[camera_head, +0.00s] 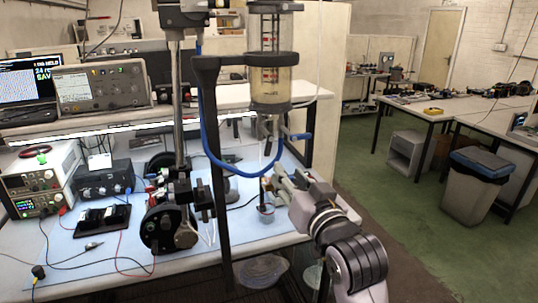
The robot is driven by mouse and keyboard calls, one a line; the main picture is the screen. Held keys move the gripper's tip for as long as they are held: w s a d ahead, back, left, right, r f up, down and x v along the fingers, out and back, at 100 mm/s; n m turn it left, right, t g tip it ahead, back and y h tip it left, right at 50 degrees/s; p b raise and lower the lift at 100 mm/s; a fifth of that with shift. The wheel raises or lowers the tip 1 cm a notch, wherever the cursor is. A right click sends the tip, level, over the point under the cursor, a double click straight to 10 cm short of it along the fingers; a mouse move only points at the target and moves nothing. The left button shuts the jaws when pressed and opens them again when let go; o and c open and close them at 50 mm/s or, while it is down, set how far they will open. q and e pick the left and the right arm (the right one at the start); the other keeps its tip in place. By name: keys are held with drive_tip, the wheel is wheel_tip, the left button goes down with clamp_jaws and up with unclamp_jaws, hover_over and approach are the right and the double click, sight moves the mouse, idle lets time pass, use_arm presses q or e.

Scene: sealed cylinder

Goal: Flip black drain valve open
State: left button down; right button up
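A clear sealed cylinder (272,92) with dark bands and yellowish contents is held upright on a dark stand (208,115). The black drain valve's lever is too small to tell apart among these fittings. My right gripper (273,182) reaches in from the lower right, its fingertips below the fittings and near a small dark upright part (265,202) over the bench. Whether its fingers are open or shut is unclear. My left gripper is not visible.
A blue hose (216,155) loops below the cylinder. A column with a black round part (165,228) stands left of it. Open green floor (410,215) lies to the right.

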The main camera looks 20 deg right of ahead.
sight(269, 151)
drive_tip(key=w+p, duration=0.1)
drive_tip(key=w, duration=0.3)
drive_tip(key=w+p, duration=0.2)
drive_tip(key=w, duration=0.3)
drive_tip(key=w+p, duration=0.1)
drive_tip(key=w, duration=0.3)
drive_tip(key=shift+w+a, duration=0.3)
drive_tip(key=shift+a, duration=0.1)
drive_tip(key=shift+c, duration=0.5)
clamp_jaws()
